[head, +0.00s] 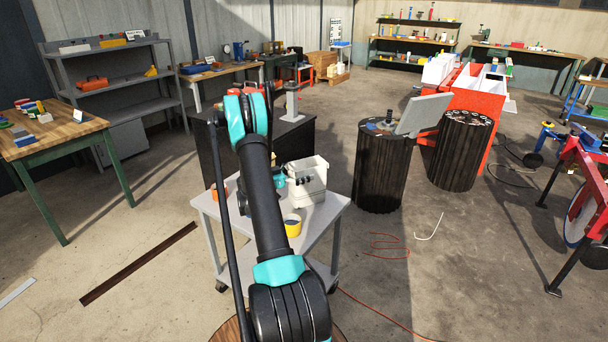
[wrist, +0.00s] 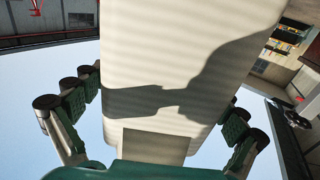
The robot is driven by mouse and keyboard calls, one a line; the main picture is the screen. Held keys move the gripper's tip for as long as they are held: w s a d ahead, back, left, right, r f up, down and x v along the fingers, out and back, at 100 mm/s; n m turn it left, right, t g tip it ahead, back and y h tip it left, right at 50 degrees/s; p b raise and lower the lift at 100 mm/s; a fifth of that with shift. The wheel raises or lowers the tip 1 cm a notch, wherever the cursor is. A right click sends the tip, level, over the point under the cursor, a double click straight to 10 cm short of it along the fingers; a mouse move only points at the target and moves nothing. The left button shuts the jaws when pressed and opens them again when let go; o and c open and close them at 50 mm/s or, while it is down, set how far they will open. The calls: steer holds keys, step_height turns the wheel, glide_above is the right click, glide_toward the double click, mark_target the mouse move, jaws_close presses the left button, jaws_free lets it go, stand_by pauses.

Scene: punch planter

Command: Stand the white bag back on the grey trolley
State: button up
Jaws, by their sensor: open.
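The white bag (head: 306,178) stands upright on the top of the grey trolley (head: 325,222), towards its back right, in the head view. In the wrist view the bag (wrist: 185,50) fills the middle, pale, with a shadow across it. My gripper (wrist: 160,108) is open, with its dark, ridged green fingers to the left and right of the bag. I cannot tell whether the fingers touch it. In the head view my arm hides much of the gripper and part of the trolley top.
A yellow container (head: 292,226) sits in front of the bag, and an orange item (head: 219,190) lies at the trolley's left. A dark ribbed drum (head: 381,170) stands to the right. A red cable (head: 385,318) crosses the floor.

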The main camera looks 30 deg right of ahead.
step_height(320, 180, up, 9)
steer(key=shift+f, duration=0.2)
steer(key=shift+r, duration=0.1)
